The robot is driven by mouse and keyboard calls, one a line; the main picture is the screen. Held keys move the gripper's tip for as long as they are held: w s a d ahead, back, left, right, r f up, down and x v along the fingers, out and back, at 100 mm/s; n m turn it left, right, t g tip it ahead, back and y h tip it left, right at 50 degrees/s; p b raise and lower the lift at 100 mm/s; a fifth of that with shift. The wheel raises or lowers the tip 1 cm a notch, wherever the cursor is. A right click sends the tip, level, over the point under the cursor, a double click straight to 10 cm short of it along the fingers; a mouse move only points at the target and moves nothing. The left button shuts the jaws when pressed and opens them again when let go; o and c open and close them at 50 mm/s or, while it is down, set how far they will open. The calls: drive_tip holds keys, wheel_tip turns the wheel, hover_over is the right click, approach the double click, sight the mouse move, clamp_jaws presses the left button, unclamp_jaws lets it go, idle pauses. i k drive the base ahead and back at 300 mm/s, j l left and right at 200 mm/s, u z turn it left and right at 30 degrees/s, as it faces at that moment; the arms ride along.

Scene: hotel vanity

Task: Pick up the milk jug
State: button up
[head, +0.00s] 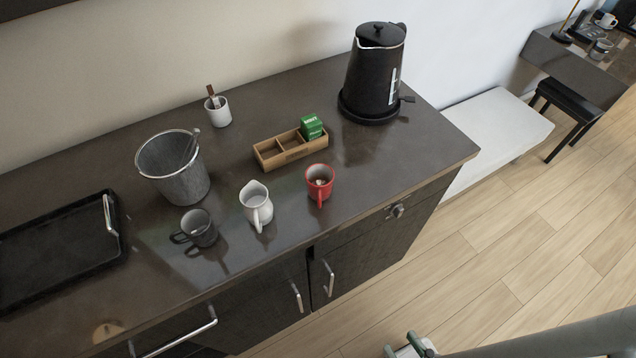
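The white milk jug (256,206) stands upright on the dark counter, near its front edge. Its handle faces the front, and its open top shows. A dark grey mug (199,229) is to its left and a red mug (319,184) to its right, both apart from it. Part of my arm shows at the bottom edge, with what looks like my gripper (408,346) cut off by the frame. It is well in front of the counter and away from the jug. Its fingers cannot be made out.
Behind the jug are a metal ice bucket (178,178), a wooden box (277,152) with a green packet, and a white cup (217,113). A black kettle (374,75) stands at the back right. A black tray (60,250) lies at left. Front counter space is clear.

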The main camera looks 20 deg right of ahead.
sight(260, 216)
drive_tip(key=k+j+z, duration=0.1)
drive_tip(key=j, duration=0.35)
drive_tip(key=k+j+z, duration=0.15)
drive_tip(key=j, duration=0.3)
drive_tip(key=k+j+z, duration=0.1)
drive_tip(key=k+j, duration=0.25)
drive_tip(key=k+j+z, duration=0.1)
drive_tip(key=j, duration=0.35)
drive_tip(key=k, duration=0.1)
